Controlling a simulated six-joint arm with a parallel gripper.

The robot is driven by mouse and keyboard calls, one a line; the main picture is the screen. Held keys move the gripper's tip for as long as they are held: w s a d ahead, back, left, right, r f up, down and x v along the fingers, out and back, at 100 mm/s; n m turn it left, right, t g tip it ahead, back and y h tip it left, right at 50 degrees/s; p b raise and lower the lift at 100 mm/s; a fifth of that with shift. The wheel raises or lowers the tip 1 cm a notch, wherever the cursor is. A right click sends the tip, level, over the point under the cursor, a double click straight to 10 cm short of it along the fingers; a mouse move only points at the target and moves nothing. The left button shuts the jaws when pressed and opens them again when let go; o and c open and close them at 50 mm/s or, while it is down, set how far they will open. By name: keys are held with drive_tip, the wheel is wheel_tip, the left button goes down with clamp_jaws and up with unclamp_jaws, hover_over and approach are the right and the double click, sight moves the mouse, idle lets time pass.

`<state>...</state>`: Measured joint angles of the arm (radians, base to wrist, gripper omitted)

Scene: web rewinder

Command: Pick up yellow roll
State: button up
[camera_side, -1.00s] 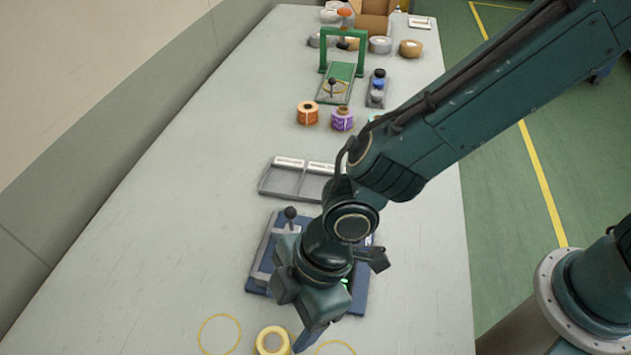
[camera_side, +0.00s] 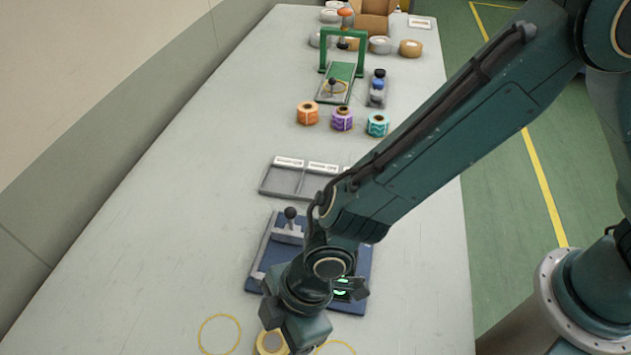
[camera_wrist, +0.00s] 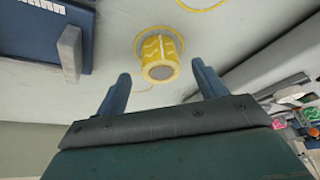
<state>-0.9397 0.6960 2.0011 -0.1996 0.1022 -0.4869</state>
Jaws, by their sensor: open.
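The yellow roll (camera_wrist: 158,55) stands on the grey table in the wrist view, its pale core face showing, with a yellow ring marking around it. In the side view only part of the yellow roll (camera_side: 268,343) shows at the bottom edge, partly covered by my gripper. My gripper (camera_wrist: 162,88) is open and empty. Its two blue fingers lie to either side of the roll's line in the wrist view, with the roll just beyond the tips and apart from them. In the side view my gripper (camera_side: 300,340) hangs over the roll's right side, fingertips hidden.
A blue device (camera_side: 262,265) with a black-knobbed lever sits just behind my gripper. A grey tray (camera_side: 285,195) lies farther back. Orange (camera_side: 307,113), purple (camera_side: 342,119) and teal (camera_side: 377,125) rolls stand beyond. The table's left side is clear.

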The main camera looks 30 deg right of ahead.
sight(275, 340)
drive_tip(key=shift+x, duration=1.6)
drive_tip(key=shift+c, duration=0.4)
drive_tip(key=c, duration=1)
